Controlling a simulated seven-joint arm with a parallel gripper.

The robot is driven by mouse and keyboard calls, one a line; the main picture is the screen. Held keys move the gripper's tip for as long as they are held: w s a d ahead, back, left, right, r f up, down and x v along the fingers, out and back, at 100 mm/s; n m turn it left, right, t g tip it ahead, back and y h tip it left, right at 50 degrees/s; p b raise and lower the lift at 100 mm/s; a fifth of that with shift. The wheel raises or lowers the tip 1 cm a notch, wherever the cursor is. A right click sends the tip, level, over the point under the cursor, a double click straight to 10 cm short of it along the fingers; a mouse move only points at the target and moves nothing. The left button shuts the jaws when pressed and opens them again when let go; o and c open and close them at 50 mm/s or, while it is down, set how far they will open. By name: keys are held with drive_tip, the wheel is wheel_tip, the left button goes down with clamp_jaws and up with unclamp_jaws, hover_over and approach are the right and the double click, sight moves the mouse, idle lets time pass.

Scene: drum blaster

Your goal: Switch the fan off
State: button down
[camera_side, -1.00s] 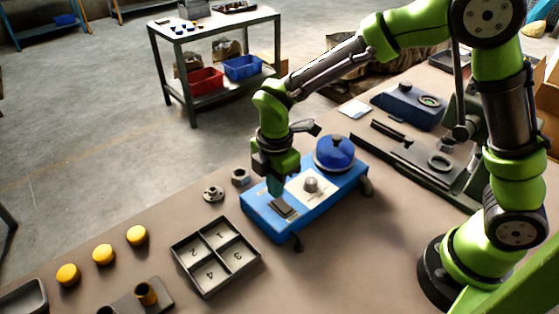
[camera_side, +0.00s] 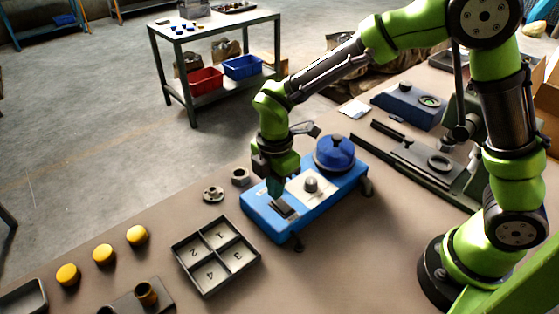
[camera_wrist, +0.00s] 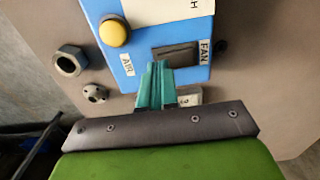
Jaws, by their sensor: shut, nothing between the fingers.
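The blue machine (camera_side: 262,222) stands on the bench in the side view, with a dark rocker switch (camera_side: 285,209) near its front end. In the wrist view the rocker (camera_wrist: 176,55) sits beside a FAN label (camera_wrist: 205,52). My gripper (camera_side: 275,187) points down at that end of the machine. In the wrist view its teal fingertips (camera_wrist: 156,66) are together and empty, at the near left edge of the rocker. They partly cover the rocker area. I cannot tell whether they touch it, or which way the rocker is tipped.
A yellow button (camera_wrist: 114,31) and an AIR label (camera_wrist: 128,65) are left of the fingers on the machine. A blue round lid (camera_side: 335,152) and a grey knob (camera_side: 311,184) stand farther along it. A numbered tray (camera_side: 215,256) and nuts (camera_side: 240,176) lie nearby.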

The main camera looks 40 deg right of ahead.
sight(287, 205)
drive_tip(key=shift+f, duration=0.55)
drive_tip(key=shift+r, duration=3.05)
drive_tip(key=shift+s+f+m, duration=0.15)
drive_tip(key=shift+f+m, duration=0.1)
drive_tip(key=shift+m, duration=0.65)
drive_tip(key=s+d+r+m+t+y, duration=0.2)
drive_tip(key=s+d+r+m+t, duration=0.5)
drive_tip(key=s+d+r+m, duration=0.6)
drive_tip(key=m, duration=0.7)
drive_tip(key=shift+s+d, duration=0.15)
drive_tip(key=shift+s, duration=0.05)
